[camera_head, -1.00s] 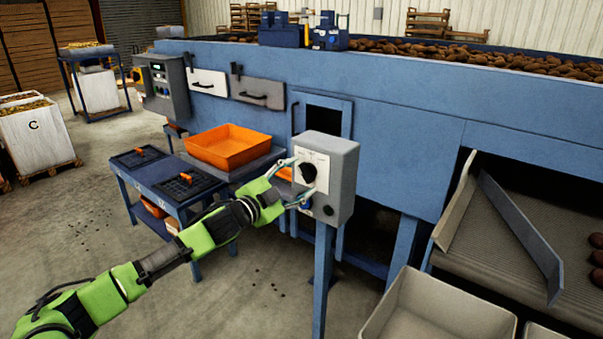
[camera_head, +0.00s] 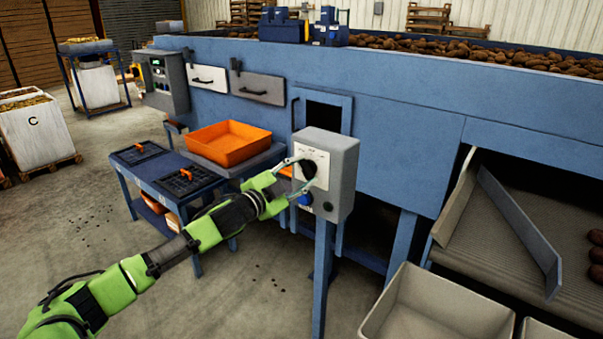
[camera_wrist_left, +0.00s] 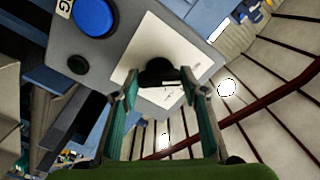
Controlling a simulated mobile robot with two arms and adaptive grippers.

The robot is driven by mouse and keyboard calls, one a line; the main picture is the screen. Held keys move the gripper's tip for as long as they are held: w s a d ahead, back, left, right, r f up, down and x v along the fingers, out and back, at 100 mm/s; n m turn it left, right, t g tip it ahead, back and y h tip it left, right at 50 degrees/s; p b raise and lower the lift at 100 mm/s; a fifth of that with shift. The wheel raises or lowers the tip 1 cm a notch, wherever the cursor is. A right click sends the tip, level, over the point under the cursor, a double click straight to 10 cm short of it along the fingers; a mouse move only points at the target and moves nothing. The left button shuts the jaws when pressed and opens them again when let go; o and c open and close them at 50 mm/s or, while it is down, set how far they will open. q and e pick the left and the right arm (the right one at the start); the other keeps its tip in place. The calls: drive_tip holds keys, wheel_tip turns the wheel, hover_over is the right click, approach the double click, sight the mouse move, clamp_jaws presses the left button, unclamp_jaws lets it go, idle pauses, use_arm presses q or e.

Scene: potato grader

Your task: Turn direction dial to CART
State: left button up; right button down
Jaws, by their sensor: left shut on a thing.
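The direction dial (camera_head: 308,169) is a black knob on a white plate on the front of a grey control box (camera_head: 341,171) on a blue post. In the left wrist view the dial (camera_wrist_left: 157,72) sits between the fingertips, in front of the white plate (camera_wrist_left: 140,45). My left gripper (camera_head: 303,170) is shut on the dial; its fingers (camera_wrist_left: 158,88) stand on either side of it. The plate's lettering is too small to read, so I cannot tell the dial's setting. My right gripper is not in view.
A blue button (camera_head: 305,199) and a small black knob (camera_head: 328,207) sit below the dial. Left of the post are an orange tray (camera_head: 228,154) and a blue table (camera_head: 165,187). A beige bin (camera_head: 375,325) stands at front right. Floor at lower left is open.

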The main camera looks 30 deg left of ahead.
use_arm(q)
drive_tip(key=m, duration=0.3)
drive_tip(key=shift+m, duration=0.4)
drive_tip(key=m, duration=0.4)
drive_tip(key=shift+m, duration=0.3)
drive_tip(key=m, duration=0.3)
drive_tip(key=shift+m, duration=2.2)
drive_tip(key=shift+f, duration=0.1)
drive_tip(key=o, duration=1.1)
